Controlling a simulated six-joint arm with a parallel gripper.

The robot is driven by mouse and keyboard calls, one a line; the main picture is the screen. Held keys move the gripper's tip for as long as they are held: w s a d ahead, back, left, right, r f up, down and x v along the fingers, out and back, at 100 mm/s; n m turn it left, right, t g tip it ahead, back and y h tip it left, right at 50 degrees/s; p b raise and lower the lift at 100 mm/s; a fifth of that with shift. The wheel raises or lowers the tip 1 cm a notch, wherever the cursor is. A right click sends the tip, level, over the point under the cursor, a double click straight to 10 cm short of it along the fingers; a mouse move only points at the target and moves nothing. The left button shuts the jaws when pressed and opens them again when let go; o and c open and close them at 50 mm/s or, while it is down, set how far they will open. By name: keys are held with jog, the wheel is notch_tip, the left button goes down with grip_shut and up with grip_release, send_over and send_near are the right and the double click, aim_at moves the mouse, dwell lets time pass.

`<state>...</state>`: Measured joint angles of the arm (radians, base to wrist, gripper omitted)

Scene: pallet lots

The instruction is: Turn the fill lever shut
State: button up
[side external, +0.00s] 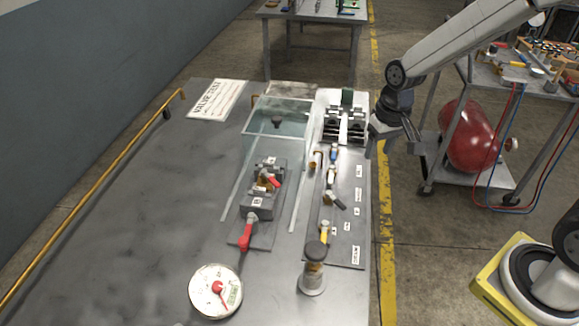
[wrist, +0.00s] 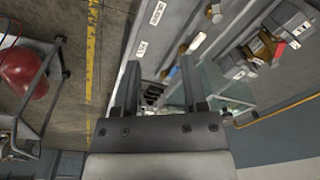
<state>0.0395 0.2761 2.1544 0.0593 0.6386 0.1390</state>
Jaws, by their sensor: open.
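The valve panel (side external: 348,225) is a grey plate with white labels along the right side of the table; the labels are too small to read surely. A small blue-handled lever (side external: 333,153) sits on its upper part, and a blue part also shows in the wrist view (wrist: 171,73). A dark-handled lever (side external: 336,200) and a yellow-handled one (side external: 324,231) lie lower on the panel. I cannot tell which is the fill lever. My gripper (side external: 392,146) is open and empty, above the table's right edge, apart from the levers. Its two fingers show in the wrist view (wrist: 160,85).
A valve block with a red handle (side external: 271,181) stands between clear guard panels (side external: 284,108). A red lever (side external: 246,236) and a round gauge (side external: 215,291) are at the front. A cart (side external: 500,78) with a red tank (side external: 468,137) stands right.

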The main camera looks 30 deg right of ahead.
jog(key=s+n+t, duration=0.1)
jog(key=s+n, duration=0.1)
jog(key=s, duration=0.7)
jog(key=shift+a+f+n+t, duration=0.25)
jog(key=shift+a+n+t, duration=0.05)
jog(key=shift+a, duration=0.1)
dwell(1.8)
